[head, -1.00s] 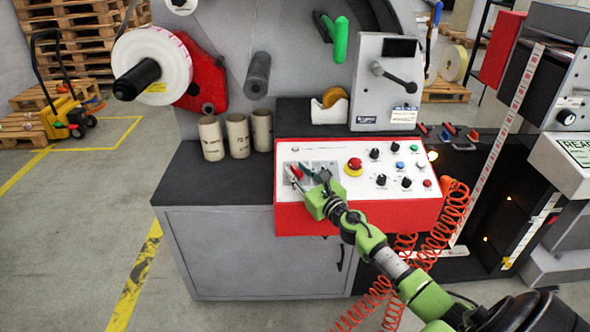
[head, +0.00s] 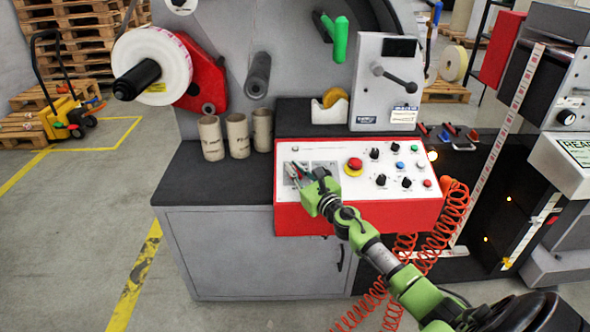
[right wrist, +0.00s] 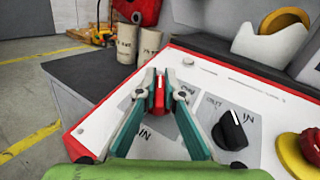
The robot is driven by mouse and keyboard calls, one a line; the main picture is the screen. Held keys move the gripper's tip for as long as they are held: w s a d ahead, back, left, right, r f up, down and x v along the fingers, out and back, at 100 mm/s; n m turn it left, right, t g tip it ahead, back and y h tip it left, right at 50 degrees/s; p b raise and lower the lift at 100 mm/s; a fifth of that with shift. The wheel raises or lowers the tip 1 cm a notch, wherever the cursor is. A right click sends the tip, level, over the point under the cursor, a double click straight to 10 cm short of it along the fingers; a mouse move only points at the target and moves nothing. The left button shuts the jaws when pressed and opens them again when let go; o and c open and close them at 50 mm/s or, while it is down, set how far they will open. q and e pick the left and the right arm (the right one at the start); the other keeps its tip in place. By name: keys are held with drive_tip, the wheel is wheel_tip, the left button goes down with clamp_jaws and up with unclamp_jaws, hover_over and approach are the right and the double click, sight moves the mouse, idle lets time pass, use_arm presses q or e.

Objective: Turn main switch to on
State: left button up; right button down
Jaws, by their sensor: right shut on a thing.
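The main switch is a red rotary knob (right wrist: 158,95) with a light pointer line, on a grey plate at the left of the white control panel (right wrist: 95,125). In the right wrist view its pointer line runs roughly away from me. My right gripper (right wrist: 159,82) is shut on the knob, one finger on each side. In the head view the right gripper (head: 297,171) is at the panel's left end and mostly hides the knob. The plate's lettering is partly covered, so I cannot read the switch position. My left gripper is not in view.
A black selector knob (right wrist: 230,130) sits just right of the gripper. Farther right is a red emergency button (head: 354,164) with a yellow collar. Cardboard cores (head: 237,135) stand on the dark worktop to the left. Orange coiled hoses (head: 450,215) hang at the panel's right.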

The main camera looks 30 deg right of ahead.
drive_tip(key=shift+h, duration=0.3)
drive_tip(key=shift+m+h+p, duration=0.5)
drive_tip(key=shift+m+h, duration=0.7)
drive_tip(key=m+h, duration=0.2)
drive_tip(key=shift+g+h, duration=0.3)
drive_tip(key=shift+g, duration=0.1)
drive_tip(key=m+g+h, duration=0.1)
drive_tip(key=m+h, duration=0.2)
drive_tip(key=shift+d+f+g, duration=0.1)
drive_tip(key=shift+g, duration=0.3)
drive_tip(key=shift+s+d+m+g+h+b, duration=0.1)
drive_tip(key=shift+d+m+g+h+b, duration=0.05)
drive_tip(key=shift+m+g+h+b, duration=1.2)
drive_tip(key=shift+m+h+p, duration=0.3)
drive_tip(key=shift+m+h, duration=0.15)
drive_tip(key=shift+h, duration=0.1)
drive_tip(key=c, duration=2.1)
unclamp_jaws()
drive_tip(key=shift+c, duration=0.2)
